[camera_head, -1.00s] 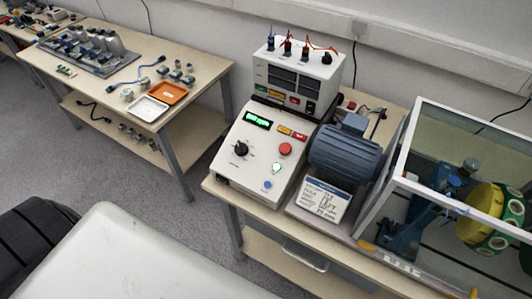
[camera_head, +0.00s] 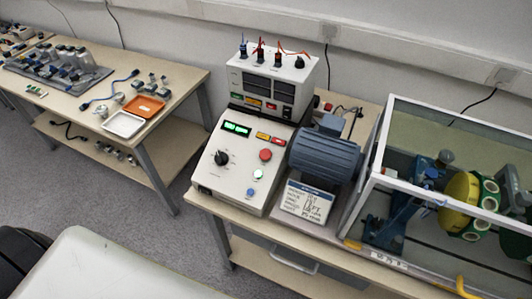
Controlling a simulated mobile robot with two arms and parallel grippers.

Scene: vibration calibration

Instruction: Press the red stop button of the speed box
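The speed box (camera_head: 232,172) is a white sloped console on the bench in the middle of the head view. Its red stop button (camera_head: 265,155) is a round cap on the right part of the panel, unobstructed. A green lit display (camera_head: 236,128) is at the top left of the panel. A black knob (camera_head: 221,158) is at the left. A white round button (camera_head: 258,174) and a small blue one (camera_head: 250,192) sit below the red button. Neither of my grippers shows in the view.
A blue-grey motor (camera_head: 325,155) and a label card (camera_head: 307,202) are right of the box. A meter unit (camera_head: 270,84) with cables stands behind it. A glass-walled case (camera_head: 455,130) stands at the right. Another bench (camera_head: 165,140) is at the left, with grey floor between.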

